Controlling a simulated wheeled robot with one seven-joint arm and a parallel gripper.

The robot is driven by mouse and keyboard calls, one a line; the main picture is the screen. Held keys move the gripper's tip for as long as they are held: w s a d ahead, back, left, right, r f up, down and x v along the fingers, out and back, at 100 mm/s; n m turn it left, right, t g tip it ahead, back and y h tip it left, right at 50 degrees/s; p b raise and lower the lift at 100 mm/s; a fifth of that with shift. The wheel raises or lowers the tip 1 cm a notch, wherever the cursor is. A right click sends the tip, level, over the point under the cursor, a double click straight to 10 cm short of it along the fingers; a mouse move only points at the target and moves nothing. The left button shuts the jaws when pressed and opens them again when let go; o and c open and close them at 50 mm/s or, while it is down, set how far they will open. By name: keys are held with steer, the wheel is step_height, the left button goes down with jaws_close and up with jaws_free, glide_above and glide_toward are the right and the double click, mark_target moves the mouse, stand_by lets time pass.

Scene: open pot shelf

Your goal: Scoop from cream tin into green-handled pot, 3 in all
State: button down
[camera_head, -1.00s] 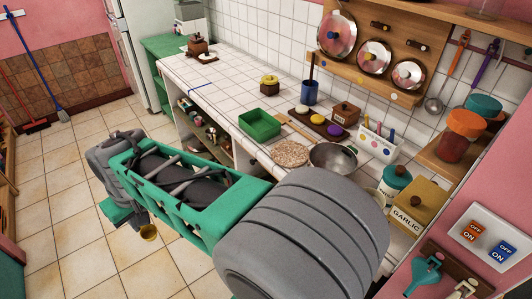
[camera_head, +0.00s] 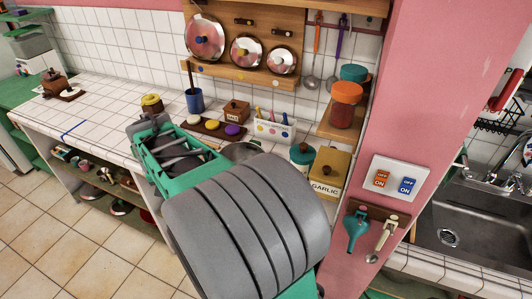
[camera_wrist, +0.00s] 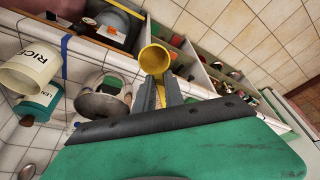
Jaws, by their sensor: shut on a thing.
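My gripper (camera_wrist: 160,92) is shut on the handle of a yellow scoop (camera_wrist: 155,58) in the wrist view. The scoop's round cup opens towards the camera; I cannot tell whether it holds anything. A metal pot (camera_wrist: 103,100) stands on the counter left of my gripper. I cannot make out its handle colour.
A teal LENTIL tin (camera_wrist: 37,104) stands beside the cream tin. Lids hang on a wooden board (camera_head: 225,70). The counter's left part (camera_head: 105,95) is mostly clear.

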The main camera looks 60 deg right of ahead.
steer(key=s+d+m+g+h+p, duration=0.1)
steer(key=s+d+m+g+h, duration=0.1)
steer(key=s+d+m, duration=0.75)
steer(key=s+d+m+g+h, duration=0.2)
steer(key=s+d+m, duration=0.2)
steer(key=s+d, duration=1.1)
steer(key=shift+n, duration=0.25)
steer(key=shift+w+d+f+b, duration=0.2)
steer(key=shift+w+f+b, duration=0.3)
steer(key=shift+f, duration=0.45)
steer(key=shift+w+d+f+b, duration=0.15)
steer(key=shift+w+f+b, duration=0.3)
steer(key=shift+f+b, duration=0.35)
steer(key=shift+w+d+f+b, duration=0.2)
steer(key=shift+w+f+b, duration=0.25)
steer(key=shift+f, duration=0.6)
steer(key=shift+f+b, duration=0.5)
steer(key=shift+f, duration=0.15)
steer(key=shift+a+f, duration=0.15)
step_height(320, 180, up, 8)
steer(key=p, duration=0.4)
steer(key=shift+p, duration=0.3)
